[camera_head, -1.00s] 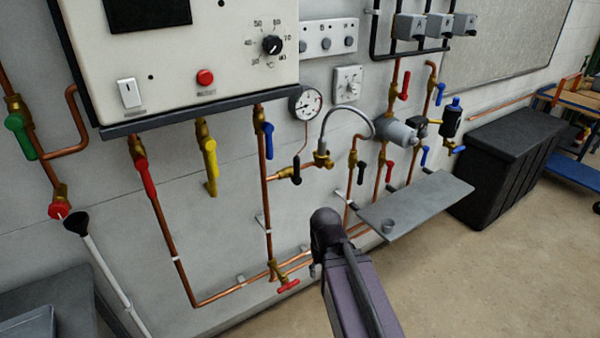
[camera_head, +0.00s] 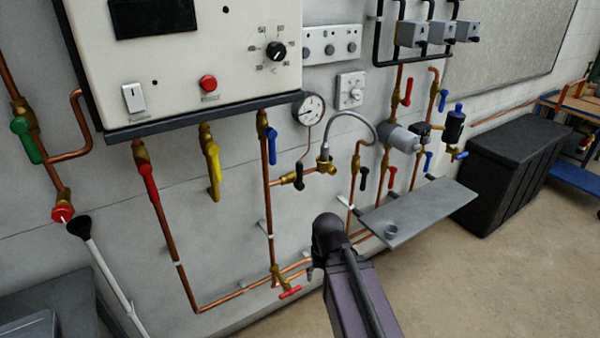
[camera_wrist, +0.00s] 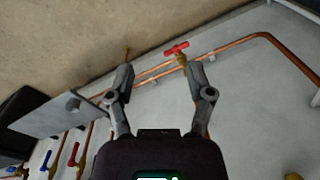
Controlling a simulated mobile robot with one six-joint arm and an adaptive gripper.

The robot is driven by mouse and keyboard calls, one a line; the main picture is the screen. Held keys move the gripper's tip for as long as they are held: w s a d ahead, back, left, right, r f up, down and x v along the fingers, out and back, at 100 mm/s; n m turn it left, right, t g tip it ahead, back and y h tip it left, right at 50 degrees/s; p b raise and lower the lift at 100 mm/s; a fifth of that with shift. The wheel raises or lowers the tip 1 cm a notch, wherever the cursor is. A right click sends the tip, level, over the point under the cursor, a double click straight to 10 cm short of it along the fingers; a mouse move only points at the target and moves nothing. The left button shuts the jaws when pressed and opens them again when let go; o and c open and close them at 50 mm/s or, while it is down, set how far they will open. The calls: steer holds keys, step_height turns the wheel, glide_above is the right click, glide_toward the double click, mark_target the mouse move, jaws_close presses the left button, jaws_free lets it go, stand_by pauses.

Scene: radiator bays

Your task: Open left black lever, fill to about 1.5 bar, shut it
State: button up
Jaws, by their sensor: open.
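The left black lever (camera_head: 299,175) hangs down from a brass valve, crosswise to its short, near-level copper pipe. A braided hose (camera_head: 345,114) arches from beside this valve to the right pipework. A second black lever (camera_head: 364,178) hangs along an upright pipe further right. The round pressure gauge (camera_head: 308,109) is above the left lever; its reading is too small to tell. My gripper (camera_wrist: 160,78) is open and empty in the wrist view, its fingers apart. In the head view my arm mostly hides it, low and right of the left lever. Neither black lever is clear in the wrist view.
A red tap (camera_head: 290,292) sits on the low pipes; it also shows ahead of my fingers in the wrist view (camera_wrist: 176,48). A grey shelf (camera_head: 420,212) juts out at right. Blue (camera_head: 272,145), yellow (camera_head: 213,165) and red (camera_head: 150,183) levers hang under the boiler.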

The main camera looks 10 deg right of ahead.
steer(key=w+a+r+m+t+y+b, duration=0.1)
steer(key=w+a+m+t+y, duration=0.2)
steer(key=w+m+y, duration=0.3)
steer(key=m+t+y+b, duration=0.3)
steer(key=m+t, duration=0.9)
steer(key=m, duration=1.1)
glide_toward(302, 168)
steer(key=v, duration=0.3)
steer(key=shift+w, duration=0.2)
steer(key=x, duration=1.4)
steer(key=shift+s+a, duration=0.1)
